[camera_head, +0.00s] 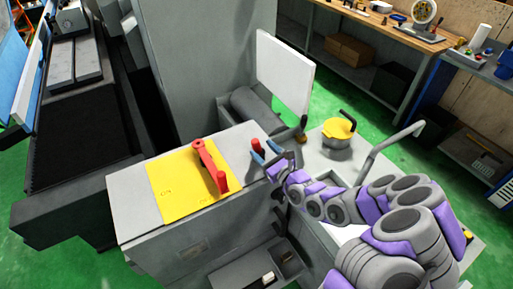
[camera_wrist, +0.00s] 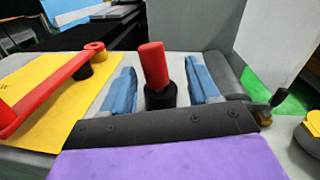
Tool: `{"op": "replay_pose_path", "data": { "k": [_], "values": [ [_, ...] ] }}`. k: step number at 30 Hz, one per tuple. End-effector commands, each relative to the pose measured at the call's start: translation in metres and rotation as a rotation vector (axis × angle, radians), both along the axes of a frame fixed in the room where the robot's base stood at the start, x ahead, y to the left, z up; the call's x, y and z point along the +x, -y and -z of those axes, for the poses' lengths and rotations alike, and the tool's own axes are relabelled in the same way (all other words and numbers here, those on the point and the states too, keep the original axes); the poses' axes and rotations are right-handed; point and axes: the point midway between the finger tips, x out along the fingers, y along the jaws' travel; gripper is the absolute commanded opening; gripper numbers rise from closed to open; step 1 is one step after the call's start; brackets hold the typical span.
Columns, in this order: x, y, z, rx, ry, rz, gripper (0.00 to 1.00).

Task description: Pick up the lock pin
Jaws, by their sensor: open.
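The lock pin, with a red cylindrical top and a black collar (camera_wrist: 153,66), stands upright on the grey machine top in the wrist view. My gripper (camera_wrist: 161,84) is open, with one blue finger on each side of the pin and a visible gap to each. In the head view the red top of the pin (camera_head: 256,145) shows just beyond the fingertips of my gripper (camera_head: 267,153). Its lower part is hidden there by the fingers.
A yellow plate (camera_head: 170,190) with a red lever (camera_head: 210,165) lies left of the pin. A white panel (camera_head: 285,72) stands behind. A yellow-lidded pot (camera_head: 338,128) and a grey bent pipe (camera_head: 385,145) are to the right. A workbench stands at the back right.

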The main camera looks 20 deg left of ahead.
Motion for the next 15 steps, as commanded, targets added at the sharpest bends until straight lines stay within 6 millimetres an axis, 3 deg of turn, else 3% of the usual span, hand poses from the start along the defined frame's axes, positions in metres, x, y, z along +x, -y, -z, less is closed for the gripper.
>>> {"op": "replay_pose_path", "data": {
  "k": [7, 15],
  "values": [
    [0.005, -0.01, 0.001, 0.001, 0.0, -0.002, 0.61],
    [0.02, -0.041, 0.007, -0.003, 0.002, -0.004, 0.61]
  ]
}}
